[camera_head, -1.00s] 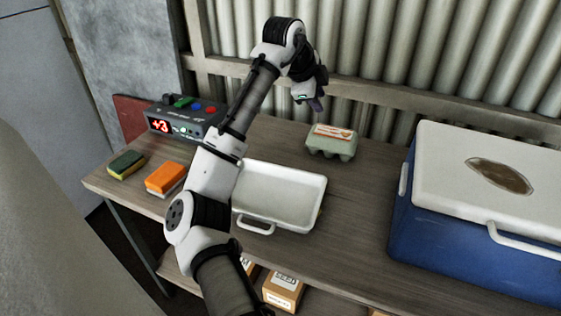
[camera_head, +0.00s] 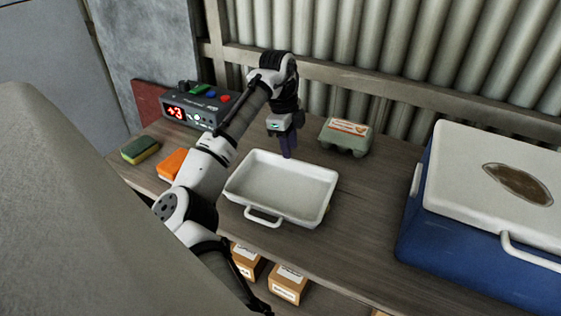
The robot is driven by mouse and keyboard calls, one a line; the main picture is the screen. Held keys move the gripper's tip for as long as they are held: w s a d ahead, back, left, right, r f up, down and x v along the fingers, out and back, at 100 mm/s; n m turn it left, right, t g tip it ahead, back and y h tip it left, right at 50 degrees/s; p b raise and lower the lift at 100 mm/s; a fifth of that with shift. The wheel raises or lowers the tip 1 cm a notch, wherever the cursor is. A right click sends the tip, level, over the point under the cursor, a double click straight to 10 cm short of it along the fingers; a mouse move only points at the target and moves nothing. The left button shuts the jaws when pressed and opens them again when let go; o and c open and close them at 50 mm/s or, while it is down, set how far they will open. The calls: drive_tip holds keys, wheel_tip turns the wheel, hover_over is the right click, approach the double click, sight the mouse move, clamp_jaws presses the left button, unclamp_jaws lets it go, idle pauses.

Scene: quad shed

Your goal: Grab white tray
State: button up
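The white tray (camera_head: 262,210) is a shallow rectangular dish on the wooden table, with a handle (camera_head: 263,217) on its near side. My gripper (camera_head: 288,153) points down by the tray's far edge, a little right of the middle of that edge. Its dark fingers look close together, and I see no gap between them. I cannot tell whether they touch the tray's far rim.
An egg carton (camera_head: 345,137) stands right of my gripper. A blue cooler with a white lid (camera_head: 490,190) fills the table's right. An orange sponge (camera_head: 172,164), a green-yellow sponge (camera_head: 140,149) and a device reading +3 (camera_head: 197,106) are at left. Boxes (camera_head: 288,284) sit below.

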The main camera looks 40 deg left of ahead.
sight(293, 161)
drive_tip(key=f, duration=0.2)
drive_tip(key=d+f, duration=0.1)
drive_tip(key=f, duration=0.1)
drive_tip(key=shift+w+d+f+p, duration=0.1)
drive_tip(key=shift+w+f+p, duration=0.05)
drive_tip(key=shift+f+p, duration=0.25)
clamp_jaws()
